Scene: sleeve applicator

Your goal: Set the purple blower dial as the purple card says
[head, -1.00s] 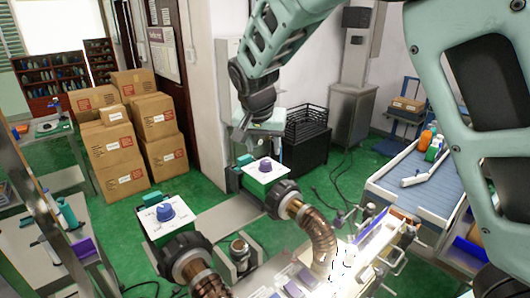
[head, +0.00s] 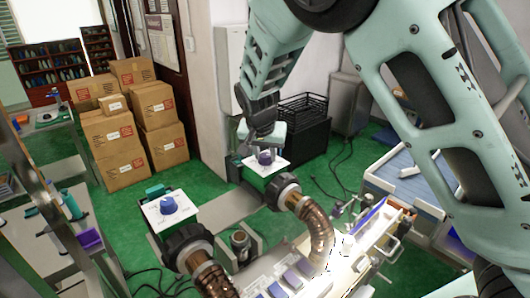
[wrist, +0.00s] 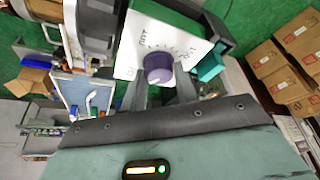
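The purple dial (head: 265,157) sits on a white-topped blower box (head: 277,168) in the head view. In the wrist view the dial (wrist: 158,68) stands on a white plate with tick marks and letters that I cannot read surely. My gripper (wrist: 161,88) is just above the dial, its two grey fingers apart on either side of the dial's near edge; contact cannot be told. Several small bluish-purple tiles (head: 291,279) lie on the bench at the bottom; I cannot tell whether one is the purple card, and no writing is legible.
A second white-topped box with a blue dial (head: 168,205) stands to the left. Copper-coloured hoses (head: 318,235) run from both boxes toward the lit bench. A black crate (head: 303,107) stands behind the purple dial. Cardboard boxes (head: 130,140) are stacked at the left.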

